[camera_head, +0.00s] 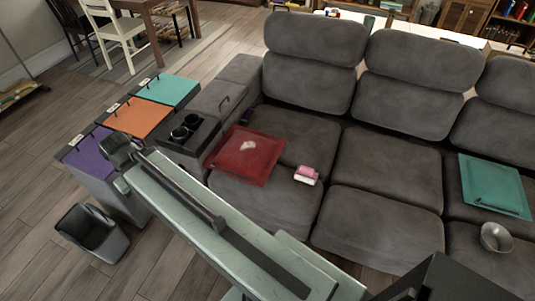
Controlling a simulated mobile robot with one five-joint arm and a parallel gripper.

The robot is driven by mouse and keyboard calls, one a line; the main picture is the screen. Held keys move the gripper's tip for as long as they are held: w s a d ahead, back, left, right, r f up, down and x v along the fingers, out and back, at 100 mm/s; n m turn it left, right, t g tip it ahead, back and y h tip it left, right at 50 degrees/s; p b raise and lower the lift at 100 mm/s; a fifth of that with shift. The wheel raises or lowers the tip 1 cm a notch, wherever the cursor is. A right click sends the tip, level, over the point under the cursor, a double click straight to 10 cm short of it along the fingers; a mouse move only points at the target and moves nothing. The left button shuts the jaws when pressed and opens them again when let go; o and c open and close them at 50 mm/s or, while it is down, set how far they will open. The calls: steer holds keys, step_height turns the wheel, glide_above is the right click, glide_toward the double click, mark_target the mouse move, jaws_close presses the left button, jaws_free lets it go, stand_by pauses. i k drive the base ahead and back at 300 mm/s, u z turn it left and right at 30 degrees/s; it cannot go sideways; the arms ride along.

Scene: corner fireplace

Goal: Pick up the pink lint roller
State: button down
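A small pink and white object (307,175), which looks like the pink lint roller, lies on the grey sofa seat to the right of a red tray (262,171). Its fine shape is too small to make out. My pale green arm crosses the lower middle of the picture. My gripper (118,150) is at its far end on the left, over or near the bin with the purple lid. It is well left of the pink object and apart from it. I cannot tell whether its fingers are open or shut.
The grey sofa (375,210) fills the right side. A teal tray (497,183) and a metal bowl (496,238) sit at its right. Bins with orange (138,117) and teal (168,90) lids stand left of the sofa. A black bin (92,232) is on the floor.

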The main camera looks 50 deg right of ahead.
mark_target(303, 171)
steer(key=z, duration=1.4)
steer(key=k, duration=0.5)
steer(key=u, duration=0.4)
steer(key=i, duration=0.55)
